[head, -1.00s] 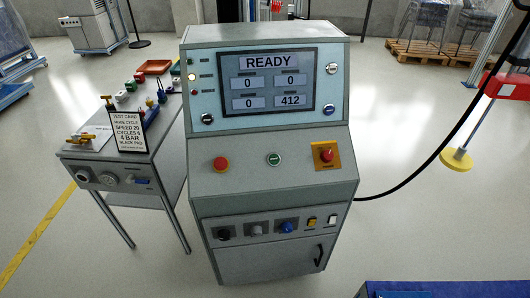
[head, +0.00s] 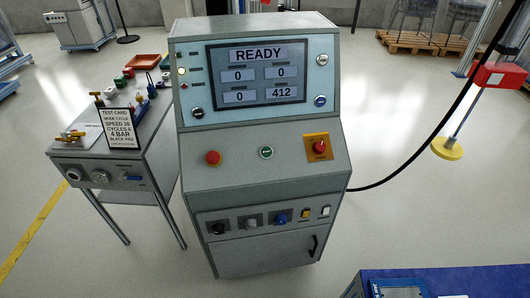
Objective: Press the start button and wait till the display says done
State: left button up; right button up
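A grey control console (head: 262,212) stands in the middle of the head view. Its display (head: 258,76) reads READY, with 0, 0, 0 and 412 in the boxes below. On the sloped panel, a small round green button (head: 266,152) sits between a red button (head: 213,158) on the left and a red knob on a yellow plate (head: 319,147) on the right. The green button's label is too small to read for sure. Neither of my grippers is in view.
A grey side table (head: 104,163) with valves and a test card (head: 119,128) stands left of the console. A black cable (head: 420,153) runs off to the right. A blue-topped surface (head: 450,280) is at the lower right.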

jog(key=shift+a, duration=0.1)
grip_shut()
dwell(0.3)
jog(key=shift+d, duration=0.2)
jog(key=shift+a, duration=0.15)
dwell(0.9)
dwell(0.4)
